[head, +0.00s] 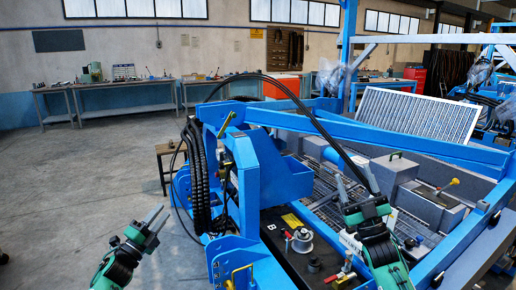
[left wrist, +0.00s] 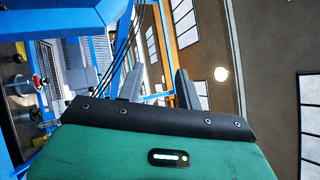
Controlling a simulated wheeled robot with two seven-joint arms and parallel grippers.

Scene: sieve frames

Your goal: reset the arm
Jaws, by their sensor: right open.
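My left gripper (head: 156,216) is at the lower left in the head view, over bare floor and left of the blue machine. Its grey fingers point up and to the right. In the left wrist view its two fingers (left wrist: 160,80) stand apart with nothing between them, so it is open. My right gripper (head: 355,184) is at the lower right, in front of the blue machine's grated bed. Its fingers point up and are spread open. I see nothing held between them.
The blue machine frame (head: 246,180) with black hoses fills the middle and right. A black panel (head: 285,262) with a valve and a red-handled part lies before my right arm. A small stool (head: 166,150) stands left of the machine. Workbenches (head: 125,95) line the far wall. The left floor is clear.

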